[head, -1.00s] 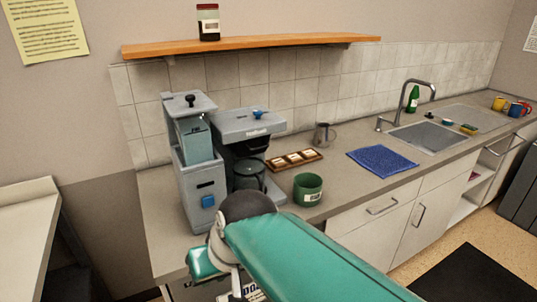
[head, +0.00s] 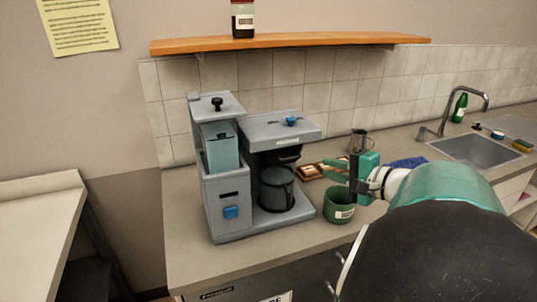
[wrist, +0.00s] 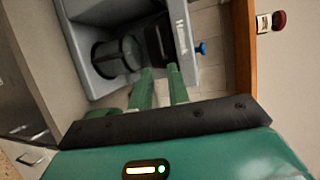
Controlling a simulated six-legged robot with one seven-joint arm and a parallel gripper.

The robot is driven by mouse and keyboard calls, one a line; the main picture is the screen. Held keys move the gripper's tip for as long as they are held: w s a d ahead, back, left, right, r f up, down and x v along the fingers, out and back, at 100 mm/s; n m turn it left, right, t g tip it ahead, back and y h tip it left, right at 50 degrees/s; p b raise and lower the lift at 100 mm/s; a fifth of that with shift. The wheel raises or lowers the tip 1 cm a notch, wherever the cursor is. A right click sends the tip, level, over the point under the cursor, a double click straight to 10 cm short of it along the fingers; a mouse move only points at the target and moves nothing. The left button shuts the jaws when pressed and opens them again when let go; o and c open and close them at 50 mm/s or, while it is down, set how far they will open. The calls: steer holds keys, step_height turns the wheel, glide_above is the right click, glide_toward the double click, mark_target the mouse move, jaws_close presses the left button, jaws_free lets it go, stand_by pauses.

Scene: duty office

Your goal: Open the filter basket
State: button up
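The grey coffee machine (head: 268,135) stands on the counter with a blue knob (head: 291,121) on its brewing head. The dark filter basket (head: 287,154) sits under the head, above the glass pot (head: 276,188), and looks shut. In the wrist view the machine lies sideways, with the basket (wrist: 157,45), pot (wrist: 117,57) and blue knob (wrist: 200,48) ahead of my fingers. My gripper (head: 328,171) is right of the basket and pot, apart from them, above the green mug. Its two green fingers (wrist: 160,82) are apart, with nothing between them.
The green mug (head: 341,206) stands on the counter below my gripper. A wooden tray (head: 309,173), a metal pitcher (head: 358,141) and a blue cloth (head: 407,163) lie behind it. The wall shelf (head: 300,43) with a jar (head: 243,20) runs above. Counter front left is clear.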

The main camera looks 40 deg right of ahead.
mark_target(292, 159)
steer(key=x, duration=1.2)
steer(key=shift+a, duration=0.15)
steer(key=shift+s, duration=0.1)
jaws_close()
